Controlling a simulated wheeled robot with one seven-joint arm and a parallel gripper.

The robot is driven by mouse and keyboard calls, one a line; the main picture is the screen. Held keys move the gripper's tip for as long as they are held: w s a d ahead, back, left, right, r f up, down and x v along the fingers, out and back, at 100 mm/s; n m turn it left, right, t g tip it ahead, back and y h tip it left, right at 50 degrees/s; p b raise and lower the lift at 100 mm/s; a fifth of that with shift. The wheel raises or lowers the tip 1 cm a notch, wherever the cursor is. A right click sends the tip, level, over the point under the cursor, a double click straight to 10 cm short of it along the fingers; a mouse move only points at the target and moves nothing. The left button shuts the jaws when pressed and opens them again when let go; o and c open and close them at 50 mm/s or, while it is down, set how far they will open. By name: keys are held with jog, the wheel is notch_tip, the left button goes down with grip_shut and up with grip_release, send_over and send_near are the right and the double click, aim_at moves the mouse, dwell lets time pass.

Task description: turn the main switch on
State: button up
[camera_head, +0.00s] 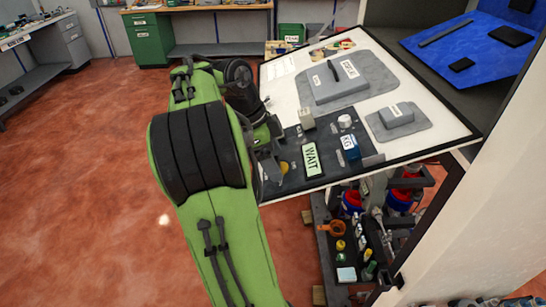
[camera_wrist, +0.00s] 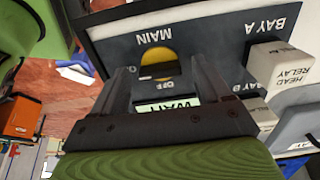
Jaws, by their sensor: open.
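The main switch is a round yellow dial with a black bar handle, on the dark panel under the word MAIN in the wrist view (camera_wrist: 157,58). The handle lies across the dial in that view, and OFF is printed beside it. Lettering near the left finger is partly hidden. In the head view the yellow dial (camera_head: 284,168) shows just right of my gripper (camera_head: 267,158). In the wrist view my gripper (camera_wrist: 163,75) is open and empty, with one finger on each side of the handle. I cannot tell whether the fingers touch it.
A white head relay block (camera_wrist: 285,68), a blue KG block (camera_head: 351,147) and a white knob (camera_head: 345,121) stand close by. Grey blocks (camera_head: 338,80) sit further back on the white board.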

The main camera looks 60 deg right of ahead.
jog(key=p+v, duration=1.2)
jog(key=v, duration=0.4)
jog(key=shift+s+f, duration=0.1)
